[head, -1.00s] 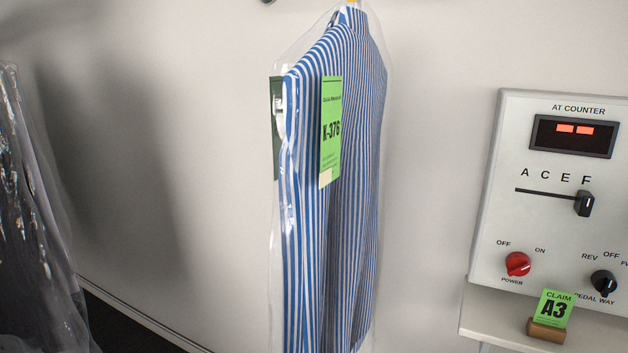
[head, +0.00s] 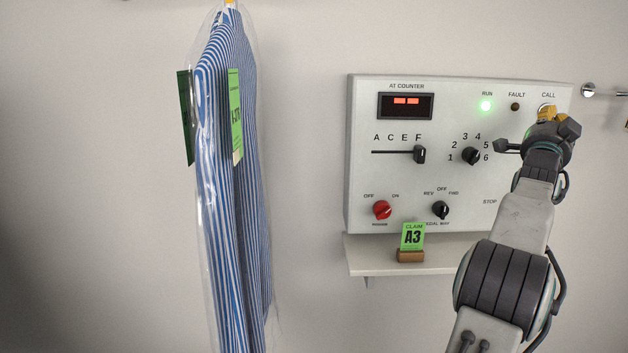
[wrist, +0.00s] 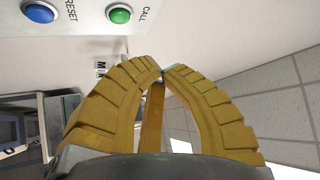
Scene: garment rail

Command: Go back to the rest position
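My gripper (head: 550,114) is in front of the upper right of the control panel (head: 362,190), by the CALL label in the head view. In the wrist view its yellow fingers (wrist: 161,72) meet at the tips with nothing between them. A green CALL button (wrist: 119,14) and a blue RESET button (wrist: 40,12) show in the wrist view, apart from the fingers. In the head view my gripper and arm hide part of the panel's right side.
A bagged blue-striped garment (head: 232,170) with a green tag (head: 236,125) hangs at left. A small shelf (head: 370,266) below the panel holds a green A3 claim card (head: 412,236). A rail end (head: 589,90) juts out at right. The wall between garment and panel is bare.

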